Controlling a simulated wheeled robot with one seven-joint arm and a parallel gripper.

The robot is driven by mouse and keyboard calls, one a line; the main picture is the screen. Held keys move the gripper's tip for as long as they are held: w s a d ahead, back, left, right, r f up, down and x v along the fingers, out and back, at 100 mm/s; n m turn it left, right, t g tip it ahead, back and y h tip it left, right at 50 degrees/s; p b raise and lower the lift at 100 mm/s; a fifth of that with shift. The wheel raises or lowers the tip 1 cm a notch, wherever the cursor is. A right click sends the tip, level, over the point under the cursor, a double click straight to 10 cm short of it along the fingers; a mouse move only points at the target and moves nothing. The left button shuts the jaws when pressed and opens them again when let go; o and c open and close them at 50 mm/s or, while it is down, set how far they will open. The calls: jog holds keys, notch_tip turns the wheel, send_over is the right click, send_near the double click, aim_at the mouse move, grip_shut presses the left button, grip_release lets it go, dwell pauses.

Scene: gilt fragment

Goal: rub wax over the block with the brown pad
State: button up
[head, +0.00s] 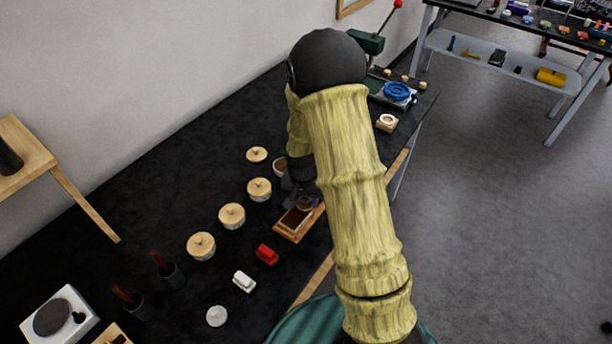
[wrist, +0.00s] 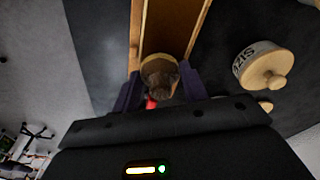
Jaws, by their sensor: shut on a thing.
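The block (head: 292,221) is a dark brown slab in a light wooden holder (head: 296,238) on the black bench. In the wrist view its brown face (wrist: 174,22) lies ahead of my gripper between two wooden rails. My gripper (wrist: 160,84) is shut on the brown pad (wrist: 158,70), a round piece with a dark brown knob between the purple fingers. The pad (head: 305,202) is over the far end of the block. I cannot tell for certain whether it touches. An open pot (head: 280,168) with brown contents stands just behind, partly hidden by my arm.
Several pots with wooden lids (head: 232,214) stand in a row left of the block. A red piece (head: 267,254) and a white piece (head: 244,281) lie in front. A green press (head: 368,42) stands at the far end.

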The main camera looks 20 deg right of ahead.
jog(key=shift+w+d+r+p, duration=0.2)
jog(key=shift+r+p, duration=0.1)
jog(key=shift+p, duration=0.15)
jog(key=r+p, duration=0.1)
jog(key=r, duration=0.2)
jog(key=shift+s+a+r+p, duration=0.2)
jog(key=shift+r+p, duration=0.1)
jog(key=shift+p, duration=0.1)
jog(key=shift+w+d+r+p, duration=0.1)
jog(key=shift+w+r+p, duration=0.05)
jog(key=shift+r+p, duration=1.35)
jog(key=shift+r, duration=0.45)
